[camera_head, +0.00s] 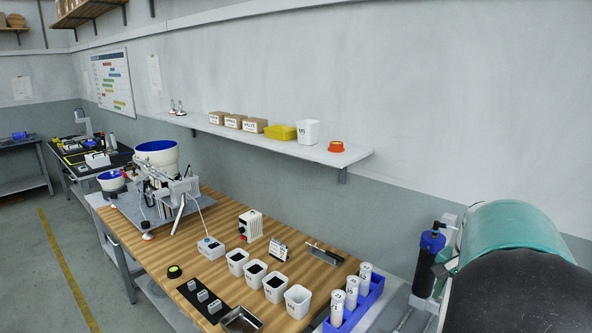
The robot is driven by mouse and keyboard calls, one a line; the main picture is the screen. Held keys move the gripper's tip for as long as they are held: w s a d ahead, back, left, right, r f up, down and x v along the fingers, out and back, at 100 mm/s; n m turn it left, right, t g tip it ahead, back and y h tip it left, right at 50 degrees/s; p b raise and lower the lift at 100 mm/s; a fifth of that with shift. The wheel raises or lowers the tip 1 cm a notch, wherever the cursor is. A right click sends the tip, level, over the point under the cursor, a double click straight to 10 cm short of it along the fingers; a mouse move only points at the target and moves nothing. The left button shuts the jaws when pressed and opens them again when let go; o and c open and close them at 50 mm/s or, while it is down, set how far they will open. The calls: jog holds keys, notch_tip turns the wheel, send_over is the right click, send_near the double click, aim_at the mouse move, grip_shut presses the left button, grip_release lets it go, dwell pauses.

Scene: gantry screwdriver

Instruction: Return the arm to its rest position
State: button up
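A wooden-topped workbench (180,259) runs from the middle left to the lower front. At its far end stands a machine on a grey plate (128,213), with a white bowl with a blue inside (156,153). No screwdriver can be made out clearly at this size.
Several white cups, one of them (297,301), stand along the bench. A blue tray (371,304) holds white bottles. A wall shelf (275,143) carries boxes. A teal rounded body (510,230) and a blue-topped black cylinder (428,265) stand at right. Floor (40,290) is clear at left.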

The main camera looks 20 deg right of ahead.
jog(key=w+a+r+n+t, duration=0.1)
jog(key=a+r+n, duration=0.15)
jog(key=a, duration=0.65)
jog(key=w+a+r+n+t, duration=0.15)
jog(key=a+n, duration=0.25)
jog(key=a, duration=0.6)
jog(key=s+a+n, duration=0.3)
jog(key=a+n, duration=0.1)
jog(key=a, duration=0.4)
jog(key=s+a+n+t, duration=0.1)
jog(key=s+a+n, duration=0.3)
jog(key=a, duration=0.5)
jog(key=shift+a, duration=0.15)
jog(key=shift+n+t, duration=0.25)
jog(key=shift+c, duration=0.6)
